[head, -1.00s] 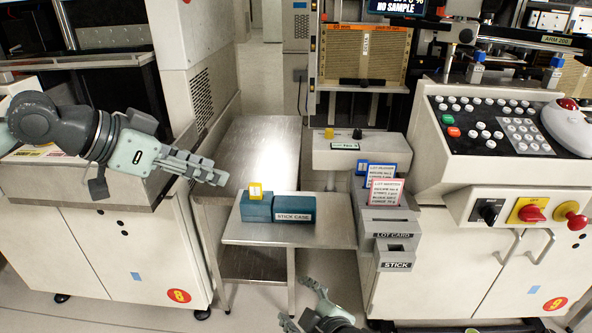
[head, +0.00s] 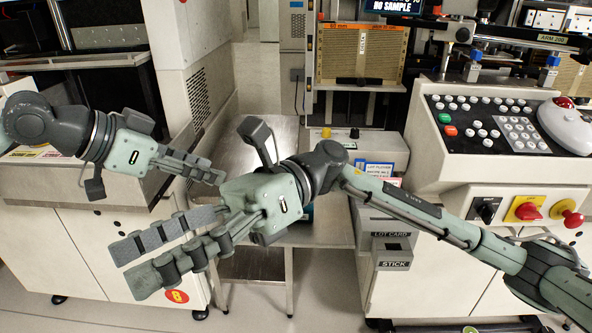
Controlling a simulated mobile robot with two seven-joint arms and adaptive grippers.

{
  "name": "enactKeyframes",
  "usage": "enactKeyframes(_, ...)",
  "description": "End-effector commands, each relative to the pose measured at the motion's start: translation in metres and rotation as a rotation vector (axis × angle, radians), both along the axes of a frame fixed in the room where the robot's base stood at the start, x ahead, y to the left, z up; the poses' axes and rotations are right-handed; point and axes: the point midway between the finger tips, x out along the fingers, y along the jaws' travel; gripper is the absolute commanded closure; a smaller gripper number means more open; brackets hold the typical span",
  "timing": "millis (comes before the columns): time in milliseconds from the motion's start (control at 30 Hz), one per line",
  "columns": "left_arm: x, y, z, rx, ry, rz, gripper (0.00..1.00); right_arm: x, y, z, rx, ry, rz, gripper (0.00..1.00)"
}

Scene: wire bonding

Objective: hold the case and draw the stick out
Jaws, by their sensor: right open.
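The teal stick case (head: 307,213) sits on the small steel table, almost wholly hidden behind my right gripper and wrist; only a sliver of it shows. The stick is not visible. My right gripper (head: 134,264) reaches in from the right across the picture, its two long fingers parallel and apart, pointing to the lower left. It is open and empty, with its fingers left of the case in the picture. My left gripper (head: 222,178) points right, its fingers seen nearly edge-on, so their gap cannot be judged. It holds nothing visible.
The steel table (head: 320,232) is partly covered by my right arm. A grey holder marked LOT CARD and STICK (head: 393,252) stands at its right, with a blue-edged card (head: 376,170) behind my arm. A control panel (head: 500,125) with knobs is at right, a white cabinet (head: 95,245) at left.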

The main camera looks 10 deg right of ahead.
Motion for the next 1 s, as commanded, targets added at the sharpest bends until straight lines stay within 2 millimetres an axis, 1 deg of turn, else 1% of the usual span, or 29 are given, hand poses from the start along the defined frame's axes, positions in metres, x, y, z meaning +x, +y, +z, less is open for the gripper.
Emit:
enactKeyframes(33, 0.000, 0.000, 0.000, 0.000, 0.000, 0.000, 0.66, -0.006, -0.014, -0.004, -0.073, -0.121, 0.063, 0.36)
enactKeyframes(67, 0.000, 0.000, 0.000, 0.000, 0.000, 0.000, 0.66, -0.009, -0.024, -0.008, -0.118, -0.185, 0.105, 0.36)
enactKeyframes(133, 0.000, 0.000, 0.000, 0.000, 0.000, 0.000, 0.66, -0.012, -0.049, -0.018, -0.233, -0.327, 0.193, 0.36)
enactKeyframes(267, 0.000, 0.000, 0.000, 0.000, 0.000, 0.000, 0.66, -0.004, -0.105, -0.030, -0.462, -0.545, 0.327, 0.36)
enactKeyframes(300, 0.000, 0.000, 0.000, 0.000, 0.000, 0.000, 0.66, 0.004, -0.121, -0.032, -0.542, -0.596, 0.353, 0.36)
enactKeyframes(333, 0.000, 0.000, 0.000, 0.000, 0.000, 0.000, 0.66, 0.016, -0.130, -0.036, -0.615, -0.618, 0.353, 0.36)
enactKeyframes(367, 0.000, 0.000, 0.000, 0.000, 0.000, 0.000, 0.66, 0.031, -0.132, -0.043, -0.684, -0.619, 0.331, 0.36)
enactKeyframes(400, 0.000, 0.000, 0.000, 0.000, 0.000, 0.000, 0.66, 0.050, -0.132, -0.052, -0.761, -0.610, 0.290, 0.36)
enactKeyframes(467, 0.000, 0.000, 0.000, 0.000, 0.000, 0.000, 0.66, 0.080, -0.133, -0.064, -0.876, -0.593, 0.218, 0.36)
enactKeyframes(500, 0.000, 0.000, 0.000, 0.000, 0.000, 0.000, 0.66, 0.100, -0.135, -0.071, -0.955, -0.585, 0.166, 0.36)
enactKeyframes(567, 0.000, 0.000, 0.000, 0.000, 0.000, 0.000, 0.66, 0.130, -0.141, -0.081, -1.072, -0.572, 0.088, 0.36)
enactKeyframes(600, 0.000, 0.000, 0.000, 0.000, 0.000, 0.000, 0.66, 0.149, -0.146, -0.086, -1.147, -0.564, 0.033, 0.36)
enactKeyframes(700, 0.000, 0.000, 0.000, 0.000, 0.000, 0.000, 0.66, 0.191, -0.162, -0.094, -1.311, -0.551, -0.097, 0.36)
enactKeyframes(800, 0.000, 0.000, 0.000, 0.000, 0.000, 0.000, 0.66, 0.221, -0.177, -0.097, -1.430, -0.542, -0.202, 0.36)
enactKeyframes(833, 0.000, 0.000, 0.000, 0.000, 0.000, 0.000, 0.66, 0.228, -0.181, -0.097, -1.457, -0.541, -0.228, 0.36)
enactKeyframes(900, 0.000, 0.000, 0.000, 0.000, 0.000, 0.000, 0.66, 0.240, -0.188, -0.097, -1.502, -0.539, -0.272, 0.36)
enactKeyframes(1000, 0.000, 0.000, 0.000, 0.000, 0.000, 0.000, 0.66, 0.248, -0.193, -0.100, -1.536, -0.536, -0.305, 0.36)
